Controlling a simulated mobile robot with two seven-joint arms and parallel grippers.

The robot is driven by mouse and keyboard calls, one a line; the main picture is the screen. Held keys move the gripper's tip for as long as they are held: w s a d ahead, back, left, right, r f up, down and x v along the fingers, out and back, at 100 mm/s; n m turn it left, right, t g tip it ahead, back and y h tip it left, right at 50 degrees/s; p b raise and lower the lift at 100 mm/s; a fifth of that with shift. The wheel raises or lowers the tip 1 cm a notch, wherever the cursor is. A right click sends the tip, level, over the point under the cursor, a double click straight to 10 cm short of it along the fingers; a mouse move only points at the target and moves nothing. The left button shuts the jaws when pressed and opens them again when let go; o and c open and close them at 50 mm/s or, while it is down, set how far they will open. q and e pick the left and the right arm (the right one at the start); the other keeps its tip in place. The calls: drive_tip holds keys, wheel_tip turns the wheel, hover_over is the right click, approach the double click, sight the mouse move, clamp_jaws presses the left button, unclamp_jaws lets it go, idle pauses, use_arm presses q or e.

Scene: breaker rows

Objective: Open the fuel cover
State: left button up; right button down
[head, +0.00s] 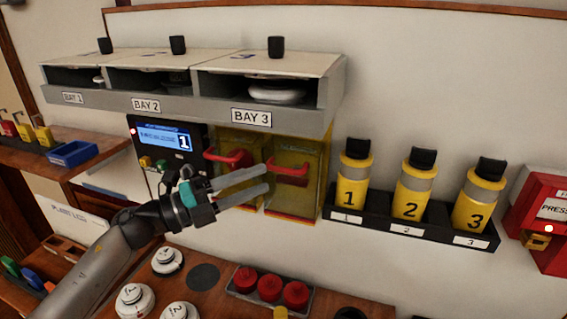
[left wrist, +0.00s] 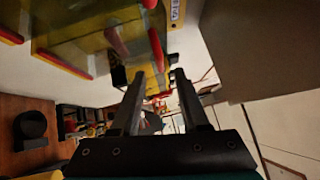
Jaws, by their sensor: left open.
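Two yellow see-through covers with red handles hang side by side under the bays. The left cover (head: 232,140) has its handle (head: 229,157) at its upper part. The right cover (head: 312,150) has its handle (head: 290,168) near my fingertips. I see no readable fuel label on either. Both look closed. My left gripper (head: 268,182) is open and empty in front of the covers, its fingertips at the left end of the right handle. In the left wrist view, a red handle (left wrist: 156,48) shows just beyond the gripper (left wrist: 159,74); contact cannot be told. My right gripper is out of view.
Above are the bays (head: 190,108). Left of the covers is a blue-lit display (head: 165,138). Numbered yellow canisters (head: 411,190) stand in a black rack at right. Below, a wooden counter (head: 226,262) bears red knobs in a tray (head: 268,302) and white dials.

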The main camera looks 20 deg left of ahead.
sight(283, 168)
use_arm(q)
drive_tip(key=p+x, duration=0.1)
drive_tip(key=x, duration=0.5)
drive_tip(key=shift+w+d+p, duration=0.1)
drive_tip(key=shift+d+p, duration=0.05)
drive_tip(key=shift+p, duration=0.2)
drive_tip(key=shift+c, duration=0.4)
clamp_jaws()
idle(0.7)
